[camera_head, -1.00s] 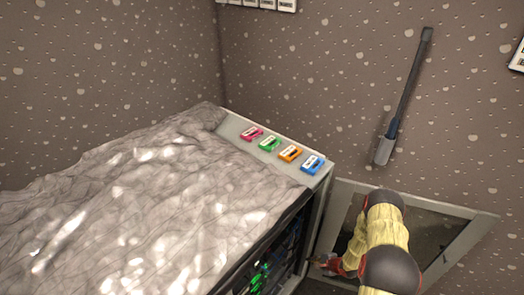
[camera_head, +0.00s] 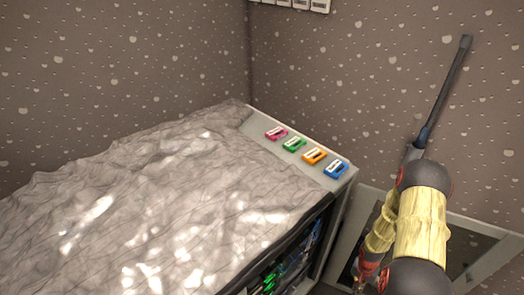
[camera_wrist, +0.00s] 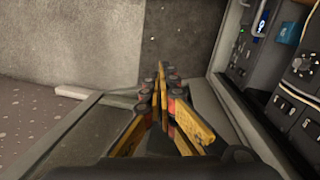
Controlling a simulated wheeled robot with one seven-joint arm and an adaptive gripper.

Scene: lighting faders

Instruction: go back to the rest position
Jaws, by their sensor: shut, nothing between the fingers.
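My gripper (camera_wrist: 161,75) is shut, its yellow and dark fingers meeting at the tips with nothing between them. In the wrist view it points down toward the floor, beside the equipment rack and clear of it. In the head view my gripper (camera_head: 359,287) is low at the bottom edge, right of the console, partly cut off. My arm bends above it at the right. Pink (camera_head: 276,133), green (camera_head: 293,144), orange (camera_head: 314,156) and blue (camera_head: 336,170) fader units sit in a row on the grey panel (camera_head: 262,122).
A crumpled grey cover (camera_head: 140,190) lies over the console left of the faders. Rack equipment (camera_wrist: 286,75) with knobs stands at right in the wrist view. A grey frame (camera_head: 478,218) is low on the wall.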

